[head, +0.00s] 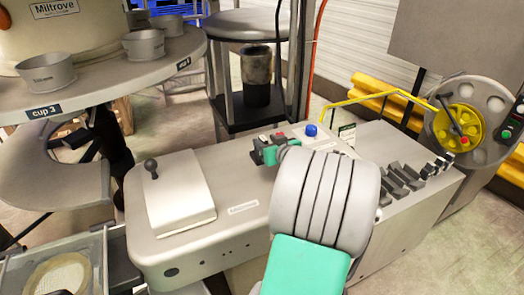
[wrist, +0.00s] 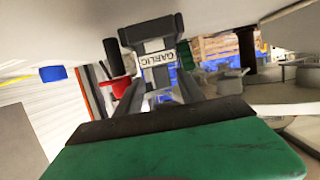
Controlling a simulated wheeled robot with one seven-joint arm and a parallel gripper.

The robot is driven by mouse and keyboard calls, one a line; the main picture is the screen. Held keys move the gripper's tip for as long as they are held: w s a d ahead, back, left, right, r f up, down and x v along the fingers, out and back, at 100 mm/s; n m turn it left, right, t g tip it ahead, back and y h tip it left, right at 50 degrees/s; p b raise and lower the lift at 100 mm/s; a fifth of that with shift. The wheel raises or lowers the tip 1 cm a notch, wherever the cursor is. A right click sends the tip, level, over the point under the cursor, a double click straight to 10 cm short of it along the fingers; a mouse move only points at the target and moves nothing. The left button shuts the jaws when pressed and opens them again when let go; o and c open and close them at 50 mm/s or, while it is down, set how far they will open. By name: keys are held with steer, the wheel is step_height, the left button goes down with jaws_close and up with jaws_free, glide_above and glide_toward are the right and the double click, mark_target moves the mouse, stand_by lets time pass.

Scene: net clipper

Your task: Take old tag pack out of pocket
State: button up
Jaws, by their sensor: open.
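A small pack with a white label reading GARLIC (wrist: 157,59) shows in the wrist view, in a dark grey holder (wrist: 150,30) on the machine top. I cannot tell whether this is the old tag pack, or where the pocket's edges are. My gripper (wrist: 160,82) is open. Its two grey fingers reach toward the labelled pack, one on each side of its lower part; I cannot tell whether they touch it. In the head view my gripper (head: 268,147) is low over the machine top, with my arm hiding part of that spot.
The grey machine (head: 230,225) carries a lidded box with a black knob (head: 180,205), a blue button (head: 311,130) and several dark levers (head: 405,178). A yellow-hubbed reel (head: 460,125) stands at right. A round table with cups (head: 145,45) is at left.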

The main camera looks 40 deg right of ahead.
steer(key=p+x, duration=0.1)
steer(key=x, duration=0.3)
steer(key=shift+w, duration=0.4)
steer(key=shift+a, duration=0.1)
jaws_close()
